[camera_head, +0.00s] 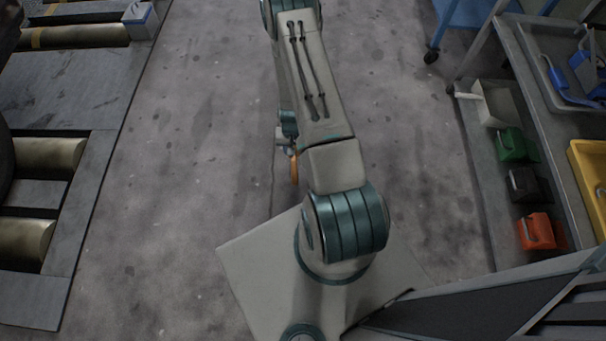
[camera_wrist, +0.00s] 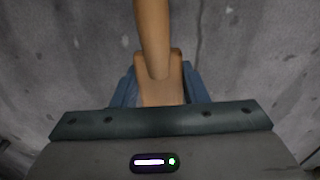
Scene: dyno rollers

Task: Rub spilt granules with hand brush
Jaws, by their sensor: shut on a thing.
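A hand brush with an orange-brown handle (camera_head: 294,168) shows in the head view just left of my arm, low over the floor. In the wrist view the tan wooden brush (camera_wrist: 155,45) runs up from between my fingers to the top edge. My gripper (camera_wrist: 158,88) is shut on it, with blue fingers either side. In the head view my gripper (camera_head: 287,140) is mostly hidden behind my arm. The bristles are not clear in either view. I cannot make out any spilt granules.
Dyno rollers (camera_head: 45,160) in a dark frame lie at the left. A grey shelf cart (camera_head: 480,190) at the right holds green, black and orange bins, a white scoop-like container (camera_head: 495,102) and a yellow tray (camera_head: 590,180). The concrete floor (camera_head: 190,170) between is clear.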

